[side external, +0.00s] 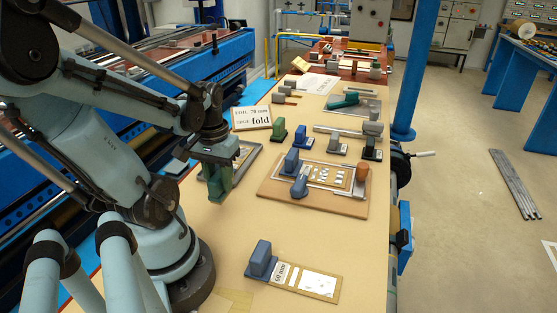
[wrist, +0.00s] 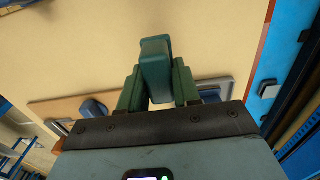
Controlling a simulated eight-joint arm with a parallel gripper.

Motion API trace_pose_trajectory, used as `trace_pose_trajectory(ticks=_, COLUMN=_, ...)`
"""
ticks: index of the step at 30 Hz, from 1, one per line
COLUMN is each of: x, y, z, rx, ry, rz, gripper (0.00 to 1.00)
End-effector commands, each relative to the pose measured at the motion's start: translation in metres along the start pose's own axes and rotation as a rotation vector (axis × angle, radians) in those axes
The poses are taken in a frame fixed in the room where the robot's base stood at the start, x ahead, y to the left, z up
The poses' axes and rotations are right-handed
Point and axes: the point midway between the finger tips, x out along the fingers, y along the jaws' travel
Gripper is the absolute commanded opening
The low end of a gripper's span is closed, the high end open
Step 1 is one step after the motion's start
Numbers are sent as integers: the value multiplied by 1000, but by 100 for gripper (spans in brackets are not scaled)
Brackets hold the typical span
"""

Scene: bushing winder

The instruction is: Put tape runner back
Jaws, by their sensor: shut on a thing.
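My gripper (side external: 216,170) hangs over the left part of the table, clear of the tabletop in the side external view. It is shut on a dark green, rounded block-like thing (wrist: 154,65), seemingly the tape runner. In the wrist view the piece stands between the two green fingers of my gripper (wrist: 157,85) and sticks out past them. In the side external view the fingers and the held piece merge in similar green. A grey-framed tray (side external: 246,158) lies just right of my gripper, partly hidden by it. Another green tool (side external: 345,100) lies on a grey plate farther back.
A wooden board (side external: 340,209) with blue-handled tools (side external: 299,187) and a brown cylinder (side external: 362,172) lies to the right. Several handled blocks and a "fold" sign (side external: 252,117) stand behind. A blue-handled block (side external: 262,258) is in front. Bare table (side external: 225,232) lies between.

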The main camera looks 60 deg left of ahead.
Motion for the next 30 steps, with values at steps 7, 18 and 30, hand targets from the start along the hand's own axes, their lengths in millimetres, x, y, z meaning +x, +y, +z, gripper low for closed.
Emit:
trace_pose_trajectory(ticks=7, x=23, y=0, z=0, rx=-1, ry=0, rz=0, gripper=3)
trace_pose_trajectory(ticks=18, x=36, y=0, z=0, rx=-1, ry=0, rz=0, gripper=3)
trace_pose_trajectory(ticks=30, x=39, y=0, z=0, rx=-1, ry=0, rz=0, gripper=47)
